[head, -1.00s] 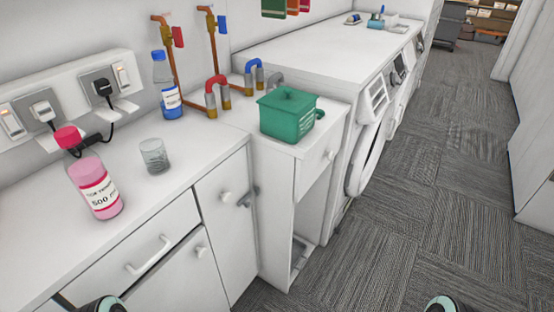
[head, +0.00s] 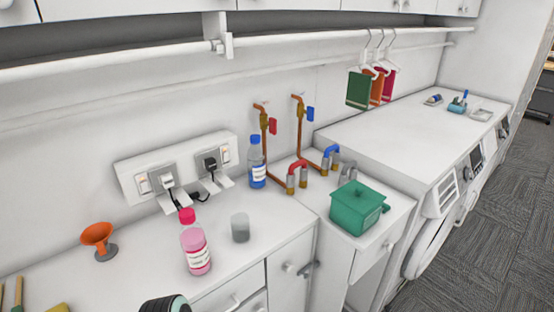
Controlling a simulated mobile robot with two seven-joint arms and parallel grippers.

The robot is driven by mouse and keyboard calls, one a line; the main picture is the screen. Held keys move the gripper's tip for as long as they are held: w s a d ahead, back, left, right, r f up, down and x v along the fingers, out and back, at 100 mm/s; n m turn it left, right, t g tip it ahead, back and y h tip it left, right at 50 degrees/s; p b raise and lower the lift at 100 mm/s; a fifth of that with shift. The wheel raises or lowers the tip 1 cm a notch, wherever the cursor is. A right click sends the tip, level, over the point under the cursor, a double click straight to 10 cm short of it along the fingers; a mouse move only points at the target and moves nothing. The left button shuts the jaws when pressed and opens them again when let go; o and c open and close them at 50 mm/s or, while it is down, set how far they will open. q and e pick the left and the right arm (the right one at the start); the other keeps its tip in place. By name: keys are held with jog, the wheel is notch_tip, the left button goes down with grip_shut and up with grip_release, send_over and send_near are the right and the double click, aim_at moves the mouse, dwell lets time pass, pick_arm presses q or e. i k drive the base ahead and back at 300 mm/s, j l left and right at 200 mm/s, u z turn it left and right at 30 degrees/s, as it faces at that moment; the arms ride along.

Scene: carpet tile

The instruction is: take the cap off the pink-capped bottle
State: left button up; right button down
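The pink-capped bottle (head: 197,252) stands upright on the white counter, with pink contents and a white label. A rounded dark and pale-green part of my own arm shows at the bottom edge of the head view, below the bottle. No gripper fingers show in the view, and nothing touches the bottle.
A small grey glass (head: 240,228) stands just right of the bottle. An orange funnel (head: 98,238) stands left. A socket panel (head: 180,170) is on the wall behind.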

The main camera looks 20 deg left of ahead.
aim_at(192, 237)
jog(key=u, duration=1.3)
